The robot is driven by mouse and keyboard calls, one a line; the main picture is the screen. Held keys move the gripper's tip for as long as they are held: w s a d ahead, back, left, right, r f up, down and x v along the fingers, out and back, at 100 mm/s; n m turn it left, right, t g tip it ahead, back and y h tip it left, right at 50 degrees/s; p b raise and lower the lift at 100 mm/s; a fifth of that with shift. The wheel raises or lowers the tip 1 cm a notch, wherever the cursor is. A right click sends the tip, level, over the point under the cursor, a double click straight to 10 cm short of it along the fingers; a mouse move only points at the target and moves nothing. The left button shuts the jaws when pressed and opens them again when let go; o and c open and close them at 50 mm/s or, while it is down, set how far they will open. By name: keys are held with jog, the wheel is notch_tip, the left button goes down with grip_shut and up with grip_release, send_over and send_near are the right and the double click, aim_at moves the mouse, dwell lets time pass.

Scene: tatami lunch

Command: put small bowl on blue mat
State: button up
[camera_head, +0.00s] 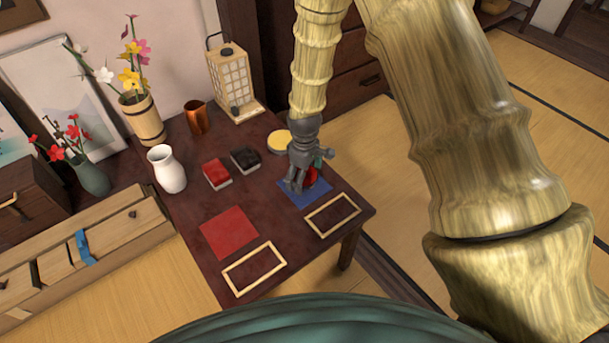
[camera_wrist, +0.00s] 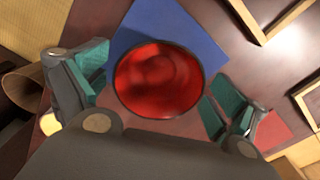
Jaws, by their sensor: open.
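The small bowl (camera_head: 311,175) is round and glossy red, and my gripper partly hides it in the head view. It shows in full from above in the wrist view (camera_wrist: 158,80). The blue mat (camera_head: 296,195) lies on the dark table, at and below the bowl. In the wrist view the mat (camera_wrist: 203,47) spreads behind the bowl, with the bowl's near part reaching past the mat's edge. My gripper (camera_head: 298,186) is open, pointing down, with its teal-padded fingers on either side of the bowl. I cannot tell whether the bowl's base rests on the mat.
Two wooden frames (camera_head: 333,198) (camera_head: 225,280) and a red mat (camera_head: 213,242) lie near the front. A red box (camera_head: 217,172), a black box (camera_head: 245,160), a yellow-topped round item (camera_head: 280,141), a white vase (camera_head: 167,168), a copper cup (camera_head: 197,117) and a lantern (camera_head: 231,75) stand behind.

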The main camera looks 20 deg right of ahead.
aim_at(304, 182)
jog(key=shift+r, duration=0.15)
notch_tip(304, 182, up, 12)
jog(key=p, duration=0.2)
dwell(0.5)
